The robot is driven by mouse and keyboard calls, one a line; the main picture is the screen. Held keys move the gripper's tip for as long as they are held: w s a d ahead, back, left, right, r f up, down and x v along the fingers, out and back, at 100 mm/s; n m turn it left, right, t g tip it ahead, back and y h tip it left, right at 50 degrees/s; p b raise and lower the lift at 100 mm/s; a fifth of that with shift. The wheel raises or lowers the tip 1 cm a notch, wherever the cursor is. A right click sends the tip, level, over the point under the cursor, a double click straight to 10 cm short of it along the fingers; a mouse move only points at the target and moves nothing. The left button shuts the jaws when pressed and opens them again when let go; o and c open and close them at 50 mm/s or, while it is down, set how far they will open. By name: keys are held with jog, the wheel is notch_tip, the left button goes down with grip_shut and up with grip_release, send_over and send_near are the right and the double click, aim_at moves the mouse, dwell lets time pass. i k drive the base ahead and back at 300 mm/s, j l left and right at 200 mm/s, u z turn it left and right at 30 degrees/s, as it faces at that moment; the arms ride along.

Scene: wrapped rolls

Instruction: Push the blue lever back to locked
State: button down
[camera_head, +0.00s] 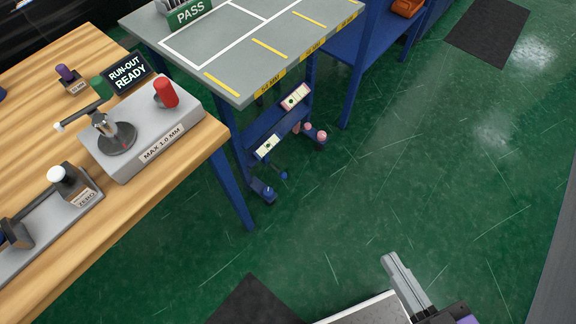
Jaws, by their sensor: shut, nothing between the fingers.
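The blue lever (284,175) is small and dark with a blue round end. It sticks out low by a leg of the grey-topped blue table, below a pale label plate (267,147) with a green mark. I cannot read the label or tell the lever's exact position. My gripper (391,259) is at the lower right, its grey fingers shut and empty. It is well to the right of the lever in the picture and apart from it.
A second plate (295,97) and pink round parts (321,137) sit by another leg. The grey tabletop (235,85) overhangs them. A wooden bench (60,265) with gauges stands left. Green floor (400,165) between lever and gripper is clear.

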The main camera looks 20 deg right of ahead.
aim_at(283, 175)
jog(key=u, duration=0.5)
jog(key=i+l+u, duration=0.1)
jog(key=l+u, duration=0.3)
jog(key=i+l+u, duration=0.1)
jog(key=u, duration=0.35)
jog(key=l+u, duration=0.85)
jog(key=k+l, duration=0.1)
jog(key=l, duration=0.3)
jog(key=k+l+u, duration=0.15)
jog(key=l, duration=0.7)
jog(key=k+l+u, duration=0.1)
jog(key=l, duration=0.25)
jog(key=k+l+u, duration=0.1)
jog(key=l, duration=0.3)
jog(key=k+l, duration=0.25)
jog(key=l, duration=0.15)
jog(key=k+l+u, duration=0.1)
jog(key=l, duration=0.25)
jog(key=k+l+u, duration=0.1)
jog(key=l, duration=0.3)
jog(key=k, duration=0.1)
